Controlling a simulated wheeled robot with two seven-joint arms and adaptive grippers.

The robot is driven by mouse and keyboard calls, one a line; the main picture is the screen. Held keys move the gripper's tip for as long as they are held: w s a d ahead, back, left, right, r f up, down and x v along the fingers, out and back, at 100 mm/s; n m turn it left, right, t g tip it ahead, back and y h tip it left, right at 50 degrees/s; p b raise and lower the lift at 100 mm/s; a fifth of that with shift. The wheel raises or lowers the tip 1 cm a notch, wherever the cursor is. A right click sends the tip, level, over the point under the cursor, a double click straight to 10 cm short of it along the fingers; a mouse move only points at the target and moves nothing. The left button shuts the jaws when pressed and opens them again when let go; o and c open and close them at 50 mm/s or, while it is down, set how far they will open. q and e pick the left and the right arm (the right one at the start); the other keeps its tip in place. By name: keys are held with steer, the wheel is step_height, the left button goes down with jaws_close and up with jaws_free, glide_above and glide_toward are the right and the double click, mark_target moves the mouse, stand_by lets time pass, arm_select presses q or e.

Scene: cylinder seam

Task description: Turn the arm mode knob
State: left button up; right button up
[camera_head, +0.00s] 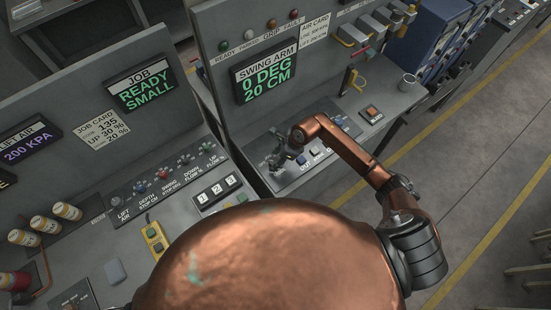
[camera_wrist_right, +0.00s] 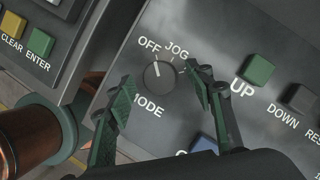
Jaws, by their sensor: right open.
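The arm mode knob (camera_wrist_right: 158,75) is a round dark knob on the grey panel in the right wrist view. OFF and JOG are printed above it and a partly hidden MODE below. Its pale pointer mark points up, near OFF and JOG; I cannot tell which exactly. My right gripper (camera_wrist_right: 161,80) is open, with one finger on each side of the knob. I see no clear contact. In the head view the right gripper (camera_head: 278,152) is over the swing arm panel (camera_head: 285,180) and hides the knob. My left gripper is not in view.
A green UP button (camera_wrist_right: 256,70) and a dark DOWN button (camera_wrist_right: 299,98) sit right of the knob. A blue button (camera_wrist_right: 204,144) is partly hidden below. The swing arm display (camera_head: 267,78) reads 0 DEG, 20 CM.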

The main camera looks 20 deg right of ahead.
steer(key=shift+a+f, duration=0.1)
steer(key=shift+f, duration=0.25)
steer(key=shift+c, duration=0.7)
steer(key=c, duration=1)
steer(key=shift+r+m, duration=0.1)
steer(key=shift+m, duration=0.3)
steer(key=m+t+h+p, duration=0.1)
steer(key=m, duration=0.3)
steer(key=shift+a+t, duration=0.1)
steer(key=shift+t, duration=0.3)
steer(key=shift+m+t+h, duration=0.3)
steer(key=shift+m+h, duration=0.4)
steer(key=shift+m, duration=1.3)
